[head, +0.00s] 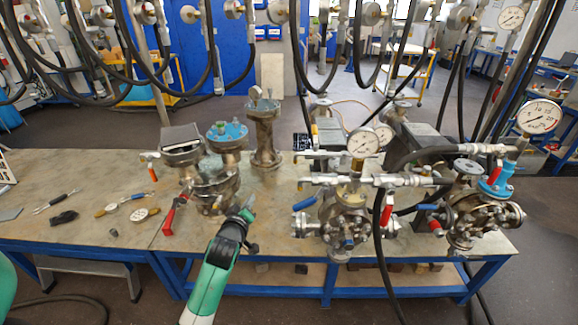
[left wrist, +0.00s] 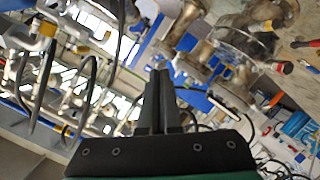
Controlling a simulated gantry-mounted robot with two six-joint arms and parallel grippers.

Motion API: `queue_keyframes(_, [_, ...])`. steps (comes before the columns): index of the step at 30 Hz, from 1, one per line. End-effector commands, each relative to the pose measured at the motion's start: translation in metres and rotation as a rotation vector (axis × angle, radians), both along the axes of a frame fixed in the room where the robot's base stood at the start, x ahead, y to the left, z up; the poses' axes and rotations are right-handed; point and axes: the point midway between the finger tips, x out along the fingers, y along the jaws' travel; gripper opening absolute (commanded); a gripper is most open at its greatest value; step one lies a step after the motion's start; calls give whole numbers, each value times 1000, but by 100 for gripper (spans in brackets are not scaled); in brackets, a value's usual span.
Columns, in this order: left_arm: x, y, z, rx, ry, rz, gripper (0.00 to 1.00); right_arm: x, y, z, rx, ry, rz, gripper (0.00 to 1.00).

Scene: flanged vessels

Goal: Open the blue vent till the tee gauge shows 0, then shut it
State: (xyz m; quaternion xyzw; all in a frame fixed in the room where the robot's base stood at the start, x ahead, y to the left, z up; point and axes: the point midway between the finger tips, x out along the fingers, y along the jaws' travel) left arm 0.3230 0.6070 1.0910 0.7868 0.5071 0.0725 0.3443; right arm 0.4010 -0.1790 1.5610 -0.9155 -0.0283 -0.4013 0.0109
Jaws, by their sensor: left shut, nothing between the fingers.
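A blue lever handle (head: 305,203) sits on the left side of the middle flanged vessel (head: 347,215). A second blue handle (head: 428,207) is beside the right vessel (head: 478,215). A round white gauge (head: 362,142) stands above the middle vessel's pipe tee; its needle is too small to read. A larger gauge (head: 538,117) stands over the right vessel. My left gripper (head: 248,212) is above the bench's front part, left of the first blue handle and apart from it. In the left wrist view its fingers (left wrist: 160,75) are together and empty. My right gripper is out of view.
Red handles (head: 387,207) and hoses (head: 379,240) crowd the middle vessel. Other vessels stand left and behind, including a tall one (head: 264,135). Hand tools (head: 120,204) lie on the bench's left part. Hoses hang overhead.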

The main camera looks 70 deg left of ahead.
Motion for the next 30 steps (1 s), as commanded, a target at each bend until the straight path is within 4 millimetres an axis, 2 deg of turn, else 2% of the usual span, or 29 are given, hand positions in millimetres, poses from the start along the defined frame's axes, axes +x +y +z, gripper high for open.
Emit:
queue_keyframes(1, [6, -25, 35, -64, 2, -33, 0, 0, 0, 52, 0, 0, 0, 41])
queue_keyframes(3, [12, -56, 50, -128, 18, -82, 0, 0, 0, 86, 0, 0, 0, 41])
queue_keyframes(6, [21, -96, 81, -165, 38, -163, 0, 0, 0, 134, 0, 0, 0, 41])
queue_keyframes(9, [26, -128, 102, -185, 70, -225, 0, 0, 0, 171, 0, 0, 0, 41])
queue_keyframes(12, [29, -149, 110, -202, 101, -269, 0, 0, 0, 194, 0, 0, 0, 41])
queue_keyframes(15, [33, -159, 115, -206, 111, -292, 0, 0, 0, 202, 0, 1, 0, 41])
queue_keyframes(21, [36, -160, 111, -204, 111, -298, 0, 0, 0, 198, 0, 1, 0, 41])
queue_keyframes(26, [45, -151, 102, -202, 110, -297, 0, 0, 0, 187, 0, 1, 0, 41])
queue_keyframes(30, [62, -135, 89, -202, 109, -296, 0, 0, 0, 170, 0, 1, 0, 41])
